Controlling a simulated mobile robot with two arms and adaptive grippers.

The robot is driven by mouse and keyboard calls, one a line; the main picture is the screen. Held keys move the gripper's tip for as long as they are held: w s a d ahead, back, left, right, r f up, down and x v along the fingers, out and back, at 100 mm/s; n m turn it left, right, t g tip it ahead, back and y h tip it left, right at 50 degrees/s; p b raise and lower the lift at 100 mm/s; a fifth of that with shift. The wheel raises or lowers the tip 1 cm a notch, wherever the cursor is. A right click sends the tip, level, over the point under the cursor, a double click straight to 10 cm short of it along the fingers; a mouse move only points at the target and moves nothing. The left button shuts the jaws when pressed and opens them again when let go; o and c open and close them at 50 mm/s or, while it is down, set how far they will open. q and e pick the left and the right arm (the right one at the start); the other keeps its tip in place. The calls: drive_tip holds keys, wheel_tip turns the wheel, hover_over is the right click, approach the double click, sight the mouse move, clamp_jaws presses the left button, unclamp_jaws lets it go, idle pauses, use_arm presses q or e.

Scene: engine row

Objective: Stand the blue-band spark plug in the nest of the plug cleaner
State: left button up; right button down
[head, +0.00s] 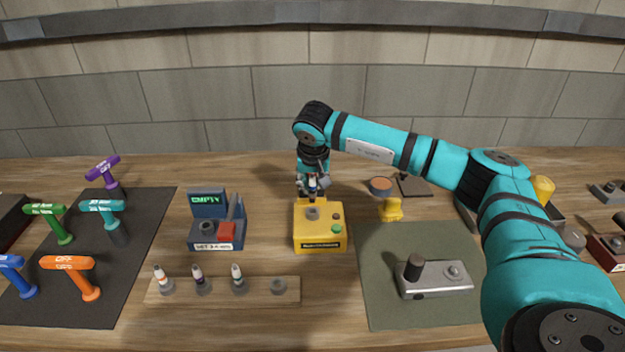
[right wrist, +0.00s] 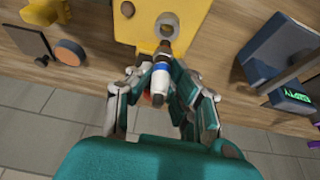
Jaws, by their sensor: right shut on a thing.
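The yellow plug cleaner (head: 320,243) stands mid-bench, with a grey round nest (head: 312,214) on its top. My right gripper (head: 313,187) is over the back of the cleaner, shut on the blue-band spark plug. In the right wrist view, the plug (right wrist: 160,73) shows its white body and blue band between the fingers (right wrist: 160,82). Its dark end points toward the ring-shaped nest (right wrist: 168,26) and overlaps its near edge in the picture; I cannot tell whether they touch. My left gripper is not in view.
A wooden rack (head: 222,297) in front holds several sockets, three with other plugs and the rightmost empty. A gap tester (head: 213,232) reading EMPTY stands left of the cleaner. A green mat (head: 385,305) with a metal block (head: 437,279) lies right. A yellow piece (head: 391,209) stands close by.

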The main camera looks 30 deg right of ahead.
sight(313, 192)
drive_tip(key=shift+f, duration=0.5)
drive_tip(key=shift+f+b, duration=0.2)
drive_tip(key=shift+b, duration=0.2)
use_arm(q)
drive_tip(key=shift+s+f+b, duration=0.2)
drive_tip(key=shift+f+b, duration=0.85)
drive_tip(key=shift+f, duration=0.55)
use_arm(e)
drive_tip(key=shift+f, duration=1.6)
drive_tip(key=c, duration=1.2)
unclamp_jaws()
drive_tip(key=shift+o, duration=0.2)
drive_tip(key=v, duration=1.2)
